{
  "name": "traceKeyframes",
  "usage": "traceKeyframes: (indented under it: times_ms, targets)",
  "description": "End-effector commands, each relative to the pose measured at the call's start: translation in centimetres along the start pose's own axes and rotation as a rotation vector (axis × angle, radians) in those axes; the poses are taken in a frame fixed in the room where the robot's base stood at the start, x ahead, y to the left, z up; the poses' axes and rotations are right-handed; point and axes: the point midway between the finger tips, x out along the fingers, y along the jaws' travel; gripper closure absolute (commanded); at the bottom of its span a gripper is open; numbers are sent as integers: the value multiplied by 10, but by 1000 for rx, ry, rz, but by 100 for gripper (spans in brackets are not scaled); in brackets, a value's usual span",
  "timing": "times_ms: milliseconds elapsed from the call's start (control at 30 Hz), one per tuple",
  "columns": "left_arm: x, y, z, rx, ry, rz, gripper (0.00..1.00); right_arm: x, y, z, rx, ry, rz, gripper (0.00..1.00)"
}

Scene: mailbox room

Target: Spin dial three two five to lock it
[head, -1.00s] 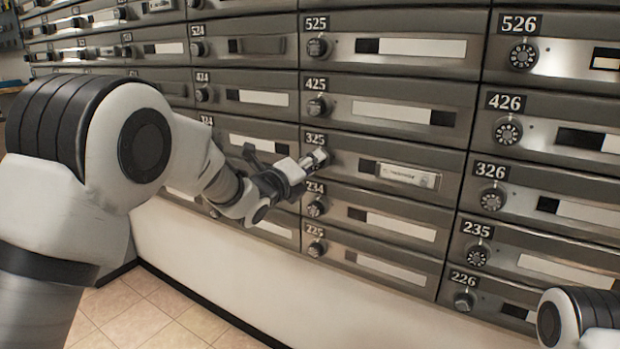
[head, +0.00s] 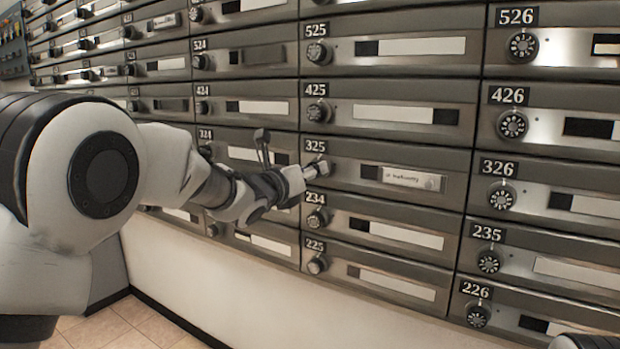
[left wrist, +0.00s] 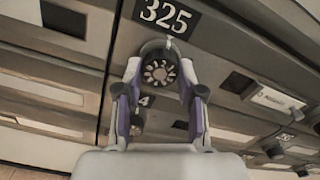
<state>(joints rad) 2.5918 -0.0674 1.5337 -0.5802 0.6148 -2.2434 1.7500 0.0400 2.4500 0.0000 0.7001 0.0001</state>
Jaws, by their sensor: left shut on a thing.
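The mailbox 325 door (head: 345,172) is closed flush in the wall, with its number plate (head: 316,145) above the dial. My left gripper (head: 316,170) is at this door in the head view, with its fingertips on the dial. In the left wrist view the round numbered dial (left wrist: 159,71) sits between the two fingers of my left gripper (left wrist: 160,78), just below the 325 plate (left wrist: 166,17). The fingers are shut on the dial's sides. In the head view the fingers partly hide the dial. My right gripper is out of view.
Dials 425 (head: 318,113) above and 234 (head: 317,219) below are close to my left gripper. Door 325 has a label holder (head: 412,180) to the right of the dial. The plain wall (head: 210,285) and floor below are clear.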

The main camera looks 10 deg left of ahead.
Motion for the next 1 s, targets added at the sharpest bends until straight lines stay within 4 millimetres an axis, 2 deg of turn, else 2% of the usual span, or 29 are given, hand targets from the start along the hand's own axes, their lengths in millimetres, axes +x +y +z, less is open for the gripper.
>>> traceKeyframes:
  times_ms: [367,400,433,800,867,1000]
  targets:
    - [0,0,-2,3,4,1,96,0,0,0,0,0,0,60]
    - [0,0,-2,3,4,1,47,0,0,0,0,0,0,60]
    - [0,0,-2,3,3,1,37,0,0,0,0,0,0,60]
    - [-4,0,0,2,1,1,36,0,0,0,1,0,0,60]
    - [-10,0,0,1,1,2,36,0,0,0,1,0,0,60]
    - [-40,0,1,1,1,1,36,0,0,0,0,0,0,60]
